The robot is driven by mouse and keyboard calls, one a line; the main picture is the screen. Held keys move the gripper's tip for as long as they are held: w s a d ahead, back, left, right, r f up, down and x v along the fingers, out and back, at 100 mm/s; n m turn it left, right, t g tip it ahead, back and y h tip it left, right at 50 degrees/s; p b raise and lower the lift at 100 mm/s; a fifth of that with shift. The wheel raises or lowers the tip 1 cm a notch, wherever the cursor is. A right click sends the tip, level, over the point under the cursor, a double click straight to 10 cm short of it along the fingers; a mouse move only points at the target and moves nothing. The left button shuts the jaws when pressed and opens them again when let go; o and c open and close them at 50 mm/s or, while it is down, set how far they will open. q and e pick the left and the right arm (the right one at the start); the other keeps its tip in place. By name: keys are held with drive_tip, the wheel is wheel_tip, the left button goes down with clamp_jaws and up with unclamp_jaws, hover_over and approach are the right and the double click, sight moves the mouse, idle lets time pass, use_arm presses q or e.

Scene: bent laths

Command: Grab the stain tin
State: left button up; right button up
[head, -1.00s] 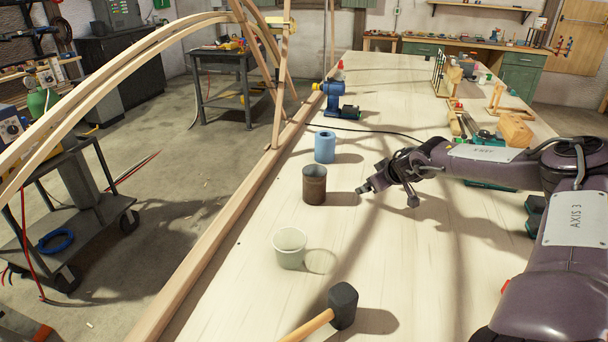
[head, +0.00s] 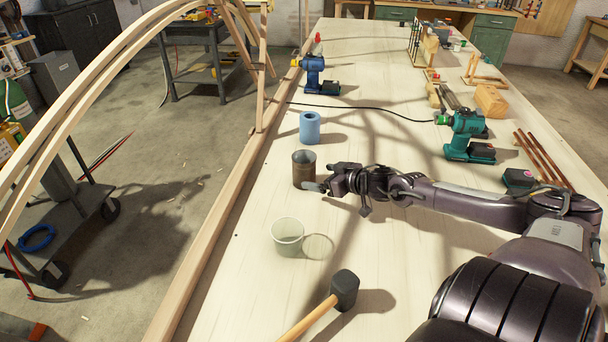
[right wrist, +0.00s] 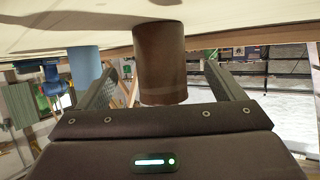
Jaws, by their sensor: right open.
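The stain tin appears to be the dark brown, open-topped cylinder (head: 302,172) standing upright on the bench, between a blue cylinder and a pale cup. My right gripper (head: 319,181) is open at the tin's right side, low over the bench. One fingertip shows at the tin's near side; the other is hard to make out. In the right wrist view, the bench appears at the top and the brown tin (right wrist: 160,60) shows between the two spread fingers. I cannot tell whether either finger touches it. My left gripper is not in view.
The blue cylinder (head: 310,127) stands just beyond the tin and the pale cup (head: 287,237) just nearer. A mallet (head: 344,290) lies at the front. A green drill (head: 469,137) is to the right. A wooden lath edge (head: 217,223) runs along the left.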

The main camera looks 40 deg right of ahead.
sight(314, 173)
drive_tip(key=shift+r+b+x, duration=0.15)
drive_tip(key=shift+b+x, duration=0.15)
drive_tip(key=shift+x, duration=0.6)
drive_tip(key=shift+r+b+x, duration=0.2)
drive_tip(key=shift+b+x, duration=0.1)
drive_tip(key=shift+x, duration=1.6)
drive_tip(key=shift+c, duration=0.3)
drive_tip(key=c, duration=1)
drive_tip(key=shift+c, duration=1.2)
drive_tip(key=shift+r, duration=0.2)
